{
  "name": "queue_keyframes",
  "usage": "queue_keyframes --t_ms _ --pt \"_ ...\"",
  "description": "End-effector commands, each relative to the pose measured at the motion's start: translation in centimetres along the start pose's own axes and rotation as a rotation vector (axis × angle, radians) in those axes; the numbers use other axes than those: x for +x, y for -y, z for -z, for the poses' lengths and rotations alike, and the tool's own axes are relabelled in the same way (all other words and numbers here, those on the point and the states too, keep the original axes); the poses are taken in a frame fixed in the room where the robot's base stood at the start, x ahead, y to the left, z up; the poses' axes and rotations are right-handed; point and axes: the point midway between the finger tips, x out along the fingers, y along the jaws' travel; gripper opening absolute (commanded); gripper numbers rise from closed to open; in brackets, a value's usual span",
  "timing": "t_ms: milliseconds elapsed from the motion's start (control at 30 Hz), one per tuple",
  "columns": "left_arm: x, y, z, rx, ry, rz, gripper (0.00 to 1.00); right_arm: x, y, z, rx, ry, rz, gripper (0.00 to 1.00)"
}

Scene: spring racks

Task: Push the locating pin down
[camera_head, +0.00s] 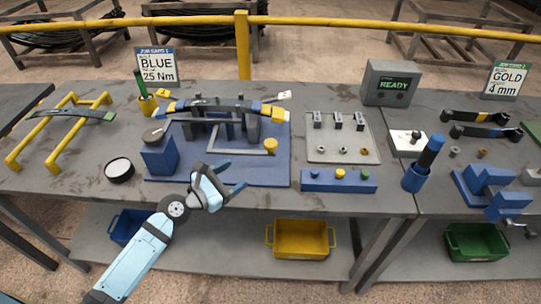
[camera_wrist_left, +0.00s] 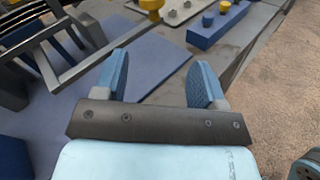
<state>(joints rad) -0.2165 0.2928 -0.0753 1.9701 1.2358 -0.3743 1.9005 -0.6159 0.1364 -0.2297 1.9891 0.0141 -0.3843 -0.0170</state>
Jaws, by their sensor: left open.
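A blue fixture plate (camera_head: 280,172) on the table bears grey posts with a dark leaf spring (camera_head: 215,104) across them. A grey bar on it ends in a yellow knob (camera_head: 270,145); this knob also shows at the top of the left wrist view (camera_wrist_left: 150,6). I cannot tell for sure which part is the locating pin. My left gripper (camera_head: 234,175) is open and empty, above the front part of the plate and apart from the yellow knob. In the left wrist view its two blue fingers (camera_wrist_left: 163,75) stand apart.
A blue block (camera_head: 318,180) with small knobs lies right of the plate, before a grey tray (camera_head: 343,154). A blue box with a grey disc (camera_head: 153,136) stands left. A round black-rimmed dial (camera_head: 119,169) lies near the front edge. A READY box (camera_head: 392,84) stands behind.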

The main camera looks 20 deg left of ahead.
Motion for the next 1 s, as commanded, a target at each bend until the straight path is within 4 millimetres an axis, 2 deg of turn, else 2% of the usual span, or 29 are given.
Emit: queue_keyframes --t_ms 33,133,267,367,800,1000 --pt "0.4 -0.6 0.0 -0.093 0.027 0.000 0.64 0.5 0.1 -0.6 0.000 -0.004 0.003 0.94" --pt "0.7 -1.4 -0.7 -0.231 0.060 0.004 0.64 0.7 0.4 -0.5 -0.001 -0.012 0.008 0.94" --pt "1.3 -1.8 -1.1 -0.292 0.074 0.008 0.64 0.6 0.5 -0.1 -0.002 -0.017 0.011 0.94" --pt "2.5 -1.8 -1.4 -0.293 0.075 0.008 0.64 0.4 0.5 0.1 -0.004 -0.017 0.010 0.94" --pt "11.4 -1.8 -1.9 -0.289 0.074 0.008 0.64 0.2 0.0 0.0 -0.009 -0.010 0.002 0.94" --pt "13.8 -1.7 -2.0 -0.288 0.073 0.008 0.64 0.2 0.0 -0.1 -0.009 -0.009 0.002 0.94"
